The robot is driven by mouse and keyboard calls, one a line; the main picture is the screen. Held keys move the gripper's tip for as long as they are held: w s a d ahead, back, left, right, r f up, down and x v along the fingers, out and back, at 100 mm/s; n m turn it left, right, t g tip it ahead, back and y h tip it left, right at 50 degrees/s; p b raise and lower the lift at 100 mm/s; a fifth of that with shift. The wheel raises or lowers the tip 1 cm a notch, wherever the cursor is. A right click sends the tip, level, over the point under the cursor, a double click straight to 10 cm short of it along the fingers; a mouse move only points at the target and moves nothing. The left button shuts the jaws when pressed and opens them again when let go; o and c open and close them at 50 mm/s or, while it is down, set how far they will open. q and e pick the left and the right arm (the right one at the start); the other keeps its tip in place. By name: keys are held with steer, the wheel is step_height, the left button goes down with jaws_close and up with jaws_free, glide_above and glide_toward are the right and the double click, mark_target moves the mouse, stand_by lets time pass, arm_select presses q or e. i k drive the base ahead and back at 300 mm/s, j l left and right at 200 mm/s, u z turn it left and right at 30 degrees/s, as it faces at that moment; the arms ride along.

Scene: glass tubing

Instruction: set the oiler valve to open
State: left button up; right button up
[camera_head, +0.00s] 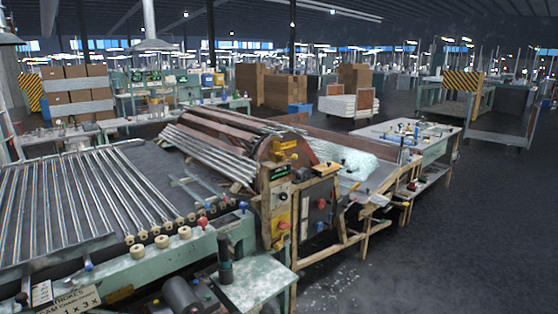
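I cannot make out for certain which part is the oiler valve. A dark upright cylinder (225,259) stands on a pale green plate (253,287) at the lower middle; whether it belongs to an oiler is unclear. Small blue knobs (243,207) and red knobs sit along the right end of the green machine bed. No valve position can be read. Neither of my grippers shows in this view.
A sloping rack of long glass tubes (65,195) fills the left. A printed sign (77,301) sits at the lower left edge. A wooden-framed bench (372,190) holds clear glass pieces. The dark floor (470,250) at right is mostly clear, with white fragments near the bench.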

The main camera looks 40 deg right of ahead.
mark_target(281, 158)
steer(key=z, duration=1.5)
